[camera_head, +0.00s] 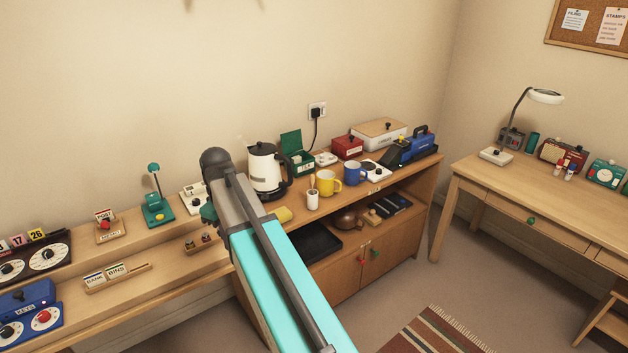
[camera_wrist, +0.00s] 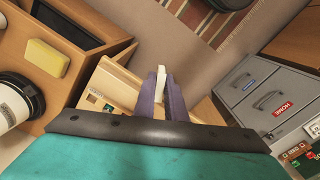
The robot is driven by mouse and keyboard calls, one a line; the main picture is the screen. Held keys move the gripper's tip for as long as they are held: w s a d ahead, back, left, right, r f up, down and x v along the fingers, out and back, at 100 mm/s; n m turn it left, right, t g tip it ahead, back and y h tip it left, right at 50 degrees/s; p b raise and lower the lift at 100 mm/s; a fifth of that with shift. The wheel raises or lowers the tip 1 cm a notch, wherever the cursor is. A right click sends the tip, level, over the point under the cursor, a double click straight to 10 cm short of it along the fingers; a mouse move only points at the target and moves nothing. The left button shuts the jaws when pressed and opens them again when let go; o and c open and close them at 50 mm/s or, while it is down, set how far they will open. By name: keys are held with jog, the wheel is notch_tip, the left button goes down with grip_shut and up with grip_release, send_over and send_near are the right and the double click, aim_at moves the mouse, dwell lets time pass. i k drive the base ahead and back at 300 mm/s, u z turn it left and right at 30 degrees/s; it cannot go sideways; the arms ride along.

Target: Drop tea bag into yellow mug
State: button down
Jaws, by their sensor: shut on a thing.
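The yellow mug (camera_head: 328,183) stands upright on the wooden sideboard in the head view, beside a blue mug (camera_head: 352,173). An open green tea box (camera_head: 298,160) stands behind it. In the wrist view my gripper (camera_wrist: 163,78) is shut on a small flat white piece, which looks like the tea bag (camera_wrist: 160,71). It sticks out at the fingertips. The yellow mug does not show in the wrist view. In the head view my arm lies to the left of the mug, and the fingers cannot be made out.
A white kettle (camera_head: 264,170) stands between my arm and the mugs. A white pot with a spoon (camera_head: 312,199) stands just in front of the yellow mug. A yellow sponge (camera_wrist: 45,57) lies near a black tray (camera_wrist: 66,20). Grey drawers (camera_wrist: 269,93) show at right.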

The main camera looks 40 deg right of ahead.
aim_at(324, 182)
jog(key=i, duration=1)
jog(key=z, duration=0.05)
